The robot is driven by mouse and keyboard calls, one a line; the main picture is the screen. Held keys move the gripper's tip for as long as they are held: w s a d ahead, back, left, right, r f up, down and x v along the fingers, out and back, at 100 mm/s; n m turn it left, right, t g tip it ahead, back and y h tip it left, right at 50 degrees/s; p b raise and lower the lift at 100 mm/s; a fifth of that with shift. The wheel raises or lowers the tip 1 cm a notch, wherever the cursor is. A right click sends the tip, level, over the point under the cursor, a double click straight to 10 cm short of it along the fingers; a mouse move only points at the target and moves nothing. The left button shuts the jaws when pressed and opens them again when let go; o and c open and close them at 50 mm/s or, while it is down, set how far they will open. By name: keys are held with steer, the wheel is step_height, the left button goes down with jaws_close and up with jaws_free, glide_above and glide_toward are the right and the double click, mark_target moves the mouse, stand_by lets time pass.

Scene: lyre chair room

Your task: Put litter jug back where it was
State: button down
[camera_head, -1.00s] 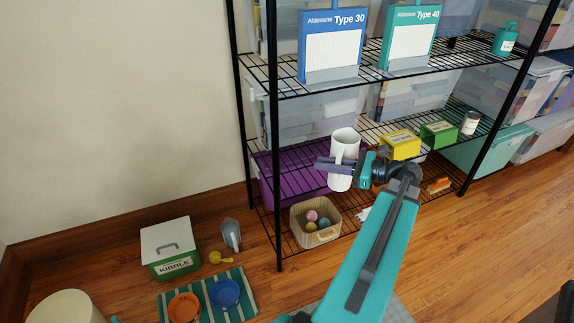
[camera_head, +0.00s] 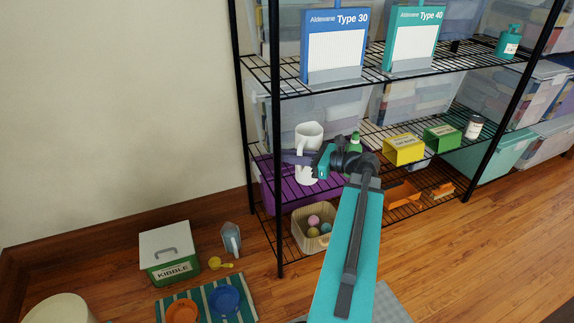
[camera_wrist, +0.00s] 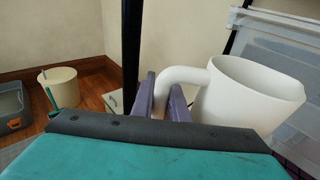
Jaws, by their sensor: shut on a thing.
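The litter jug, a white jug with a loop handle (camera_head: 309,142), is upright in front of the shelf rack at middle-shelf height in the head view. My gripper (camera_head: 299,158) is shut on its handle. In the wrist view, the purple fingers (camera_wrist: 161,98) close around the handle of the white jug (camera_wrist: 248,95), whose body is to the right of the fingers. I cannot tell whether the jug's base touches the shelf.
The black wire rack (camera_head: 278,180) has a post just left of the jug. A yellow box (camera_head: 404,150), a green box (camera_head: 441,137) and a green bottle (camera_head: 355,142) are to the right. A ball basket (camera_head: 312,243) is below. A kibble bin (camera_head: 168,252) is on the floor.

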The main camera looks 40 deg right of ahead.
stand_by(0.3)
steer(key=shift+w+a+f+b, duration=0.15)
steer(key=shift+w+f+b, duration=0.1)
steer(key=shift+f+b, duration=0.45)
steer(key=shift+w+a+f+b, duration=0.1)
steer(key=shift+w+f+b, duration=0.2)
steer(key=shift+f, duration=0.7)
steer(key=c, duration=1.7)
jaws_free()
steer(key=shift+s+f, duration=0.1)
steer(key=shift+f, duration=0.05)
steer(key=shift+c, duration=0.2)
steer(key=p+v, duration=0.3)
steer(key=v, duration=0.9)
steer(key=shift+p, duration=0.35)
